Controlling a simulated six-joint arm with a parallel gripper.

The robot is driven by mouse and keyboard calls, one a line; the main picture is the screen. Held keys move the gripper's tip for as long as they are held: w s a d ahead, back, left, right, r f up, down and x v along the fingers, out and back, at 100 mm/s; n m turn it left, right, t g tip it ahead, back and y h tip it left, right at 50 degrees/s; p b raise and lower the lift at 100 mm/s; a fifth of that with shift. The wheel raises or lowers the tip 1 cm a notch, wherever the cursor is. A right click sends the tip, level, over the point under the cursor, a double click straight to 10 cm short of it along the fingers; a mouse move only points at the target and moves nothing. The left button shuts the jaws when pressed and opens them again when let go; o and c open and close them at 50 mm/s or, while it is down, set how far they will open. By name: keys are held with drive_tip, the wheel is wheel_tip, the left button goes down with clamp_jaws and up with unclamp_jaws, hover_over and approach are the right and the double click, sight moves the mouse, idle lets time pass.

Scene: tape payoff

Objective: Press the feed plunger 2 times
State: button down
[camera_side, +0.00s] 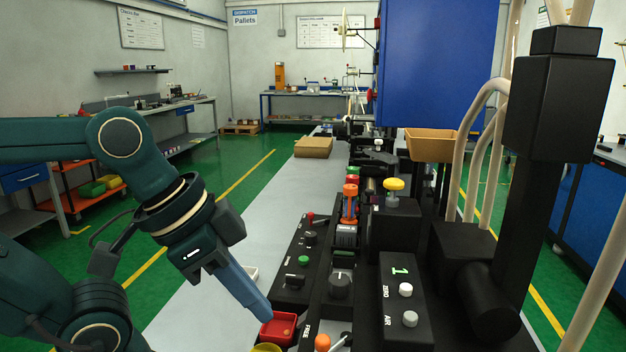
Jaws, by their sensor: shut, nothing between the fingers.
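A yellow mushroom-shaped head (394,185) stands upright on a black block right of centre; it looks like the feed plunger, though no label on it can be read. A green "1" shows on a black counter box (401,300) in front of it, above white buttons marked ZERO and AIR. My gripper (266,317) is shut and empty, pointing down and right. I cannot tell whether the tips touch the tray.
A black control panel (296,262) with a green button and knobs lies between my gripper and the yellow head. An orange-topped post (350,205) stands left of the head. A blue cabinet (437,62) and a tan bin (430,143) are behind. A black column (540,200) rises at right.

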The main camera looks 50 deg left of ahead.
drive_tip(key=w+d+r+m+h, duration=0.1)
drive_tip(key=w+r+m+h, duration=0.7)
drive_tip(key=w+r, duration=0.7)
drive_tip(key=w+a+n+t+h, duration=0.1)
drive_tip(key=w+a+t, duration=0.4)
drive_tip(key=a, duration=1.2)
drive_tip(key=w+n, duration=0.1)
drive_tip(key=w, duration=0.1)
drive_tip(key=shift+w+f+n, duration=0.3)
drive_tip(key=shift+f+n, duration=0.1)
drive_tip(key=shift+d, duration=0.1)
